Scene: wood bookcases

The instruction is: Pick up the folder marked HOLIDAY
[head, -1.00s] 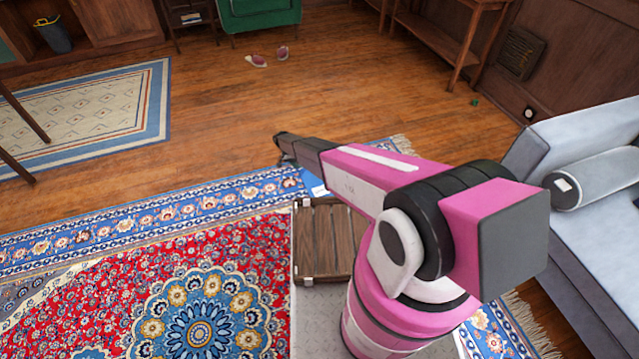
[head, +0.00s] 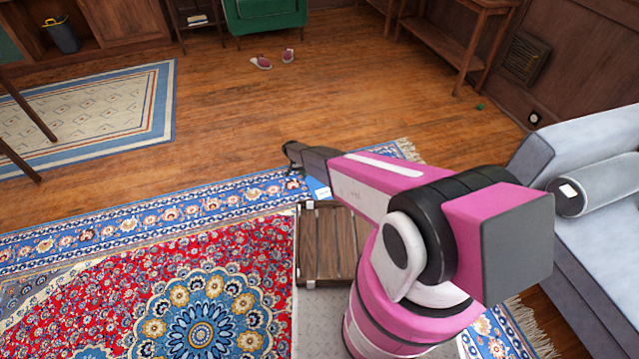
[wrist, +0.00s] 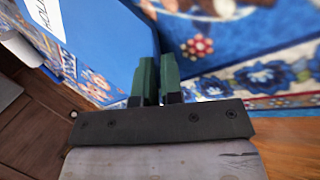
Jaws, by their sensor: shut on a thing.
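The blue folder (wrist: 105,45) fills the upper left of the wrist view. Its white label (wrist: 45,14) shows the letters "HOL", and the rest is cut off by the frame. My gripper (wrist: 158,78) has its two green fingers close together on the folder's right edge, shut on it. In the head view a small blue piece of the folder with a white patch (head: 320,190) shows below my dark gripper end (head: 292,155). My pink arm hides part of it.
A slatted wooden crate (head: 335,245) stands beside my arm's base. A patterned red and blue rug (head: 200,290) covers the floor at left. A grey sofa (head: 590,200) is at right. The wood floor (head: 230,120) beyond is mostly clear, with slippers (head: 262,63).

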